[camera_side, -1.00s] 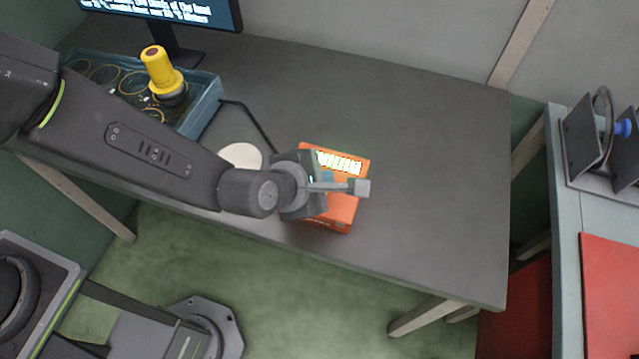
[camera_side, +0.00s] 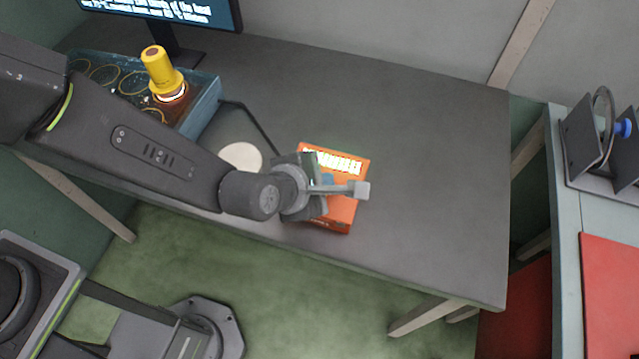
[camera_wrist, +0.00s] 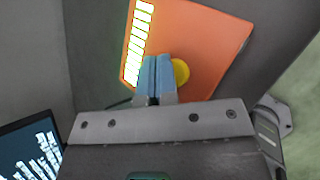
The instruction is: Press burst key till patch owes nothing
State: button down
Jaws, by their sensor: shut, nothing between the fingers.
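An orange box (camera_side: 343,208) with a lit display (camera_side: 336,162) lies on the grey table; the figures are too small to read. In the wrist view the orange box (camera_wrist: 205,40) bears a round yellow key (camera_wrist: 181,73), partly hidden by my fingers. My gripper (camera_wrist: 157,78) is shut and empty, its blue fingertips beside or over the key; I cannot tell whether they touch it. In the side view my gripper (camera_side: 327,181) hides the box's left part. A yellow cylinder (camera_side: 161,69) stands in a blue tray (camera_side: 204,107), with a glowing ring at its base.
A monitor (camera_side: 165,10) with white text stands at the back left. A pale round disc (camera_side: 241,157) lies left of the box. A dark cable (camera_side: 252,118) runs from the tray toward the box. The table right of the box is clear.

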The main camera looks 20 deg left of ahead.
dwell(0.5)
jog(key=shift+r, duration=0.7)
jog(key=shift+r, duration=0.1)
jog(key=shift+r, duration=2.45)
